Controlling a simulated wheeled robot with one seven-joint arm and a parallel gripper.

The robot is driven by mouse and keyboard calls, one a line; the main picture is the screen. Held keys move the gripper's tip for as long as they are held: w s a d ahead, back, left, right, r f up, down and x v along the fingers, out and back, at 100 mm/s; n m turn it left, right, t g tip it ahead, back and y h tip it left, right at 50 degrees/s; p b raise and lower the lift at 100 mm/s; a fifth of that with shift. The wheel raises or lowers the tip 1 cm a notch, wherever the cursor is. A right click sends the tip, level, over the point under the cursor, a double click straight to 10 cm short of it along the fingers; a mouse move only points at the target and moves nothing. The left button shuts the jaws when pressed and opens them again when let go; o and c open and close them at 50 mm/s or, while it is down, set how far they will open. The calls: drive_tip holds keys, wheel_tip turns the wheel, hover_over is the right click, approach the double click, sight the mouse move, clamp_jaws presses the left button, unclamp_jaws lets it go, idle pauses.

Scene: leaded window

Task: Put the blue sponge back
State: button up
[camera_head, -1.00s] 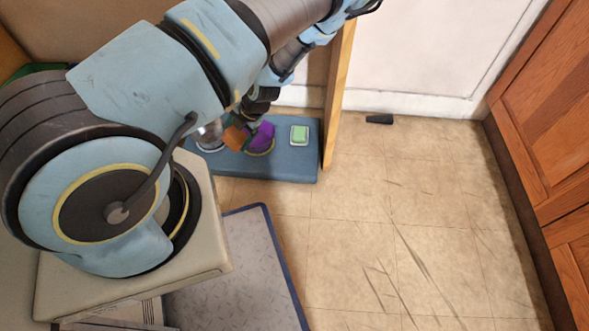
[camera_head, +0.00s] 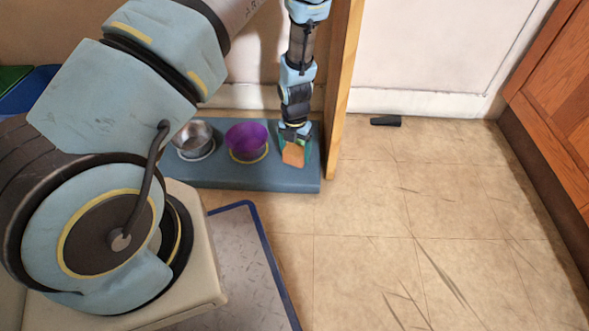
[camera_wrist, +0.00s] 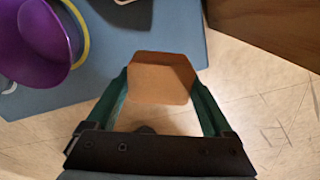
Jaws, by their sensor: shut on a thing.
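No blue sponge can be made out in either view. My gripper (camera_head: 294,143) is shut on an orange-brown block (camera_head: 293,156), held over the right end of a blue platform (camera_head: 220,177). In the wrist view the block (camera_wrist: 152,78) shows a six-sided face between the two green fingers. The platform (camera_wrist: 170,30) lies beyond and below it. I cannot tell whether the block touches the platform. The part of the platform behind my gripper is hidden.
A metal bowl (camera_head: 193,138) and a purple bowl (camera_head: 246,140) stand on the platform, left of my gripper. A wooden post (camera_head: 341,90) rises close on the right. A dark wedge (camera_head: 385,120) lies on the floor. Open floor (camera_head: 400,200) spreads at the right.

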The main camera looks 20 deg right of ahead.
sight(295, 151)
wheel_tip(295, 151, down, 6)
drive_tip(key=b, duration=0.2)
drive_tip(key=shift+b, duration=0.35)
drive_tip(key=o, duration=1.1)
drive_tip(key=shift+c, duration=0.2)
wheel_tip(295, 151, up, 12)
drive_tip(key=p, duration=0.6)
drive_tip(key=shift+s, duration=0.1)
